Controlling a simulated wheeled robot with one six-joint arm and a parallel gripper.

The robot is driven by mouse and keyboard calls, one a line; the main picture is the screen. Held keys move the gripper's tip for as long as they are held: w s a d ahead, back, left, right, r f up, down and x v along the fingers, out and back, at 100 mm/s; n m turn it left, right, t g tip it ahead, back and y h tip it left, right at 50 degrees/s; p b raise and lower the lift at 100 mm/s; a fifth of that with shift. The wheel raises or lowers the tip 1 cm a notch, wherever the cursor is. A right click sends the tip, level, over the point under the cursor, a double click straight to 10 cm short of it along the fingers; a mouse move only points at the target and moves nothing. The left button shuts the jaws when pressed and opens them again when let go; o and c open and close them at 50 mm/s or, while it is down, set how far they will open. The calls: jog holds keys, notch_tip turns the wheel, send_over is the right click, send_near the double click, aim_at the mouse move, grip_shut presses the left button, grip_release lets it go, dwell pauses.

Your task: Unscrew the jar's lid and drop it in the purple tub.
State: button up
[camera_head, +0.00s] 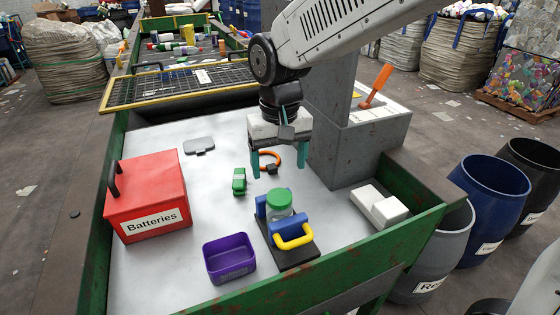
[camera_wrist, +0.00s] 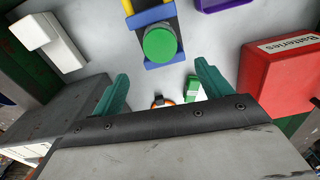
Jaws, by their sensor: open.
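The jar has a green lid (camera_head: 279,198) and a clear body (camera_head: 279,212). It stands upright in a blue clamp (camera_head: 261,208) with a yellow handle (camera_head: 294,238) on a dark base plate. The lid also shows from above in the wrist view (camera_wrist: 160,44), seated on the jar. The purple tub (camera_head: 229,258) is to the left of the clamp and looks empty. My gripper (camera_head: 279,170) is open with teal fingers, above and behind the jar in the head view, holding nothing. In the wrist view the gripper (camera_wrist: 163,90) is apart from the lid.
A red Batteries box (camera_head: 146,196) stands on the left. A green object (camera_head: 239,181), an orange-and-black ring-shaped object (camera_head: 271,160) and a grey plate (camera_head: 199,145) lie behind. White blocks (camera_head: 378,205) and a grey pillar (camera_head: 350,150) stand right. Green side walls edge the table.

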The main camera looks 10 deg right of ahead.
aim_at(279, 194)
jog(key=m, duration=0.3)
jog(key=shift+r+m, duration=0.25)
jog(key=shift+m, duration=0.15)
jog(key=shift+s+f+m, duration=0.1)
jog(key=shift+m, duration=0.6)
notch_tip(279, 194, down, 8)
jog(key=shift+r, duration=0.2)
jog(key=c, duration=1.1)
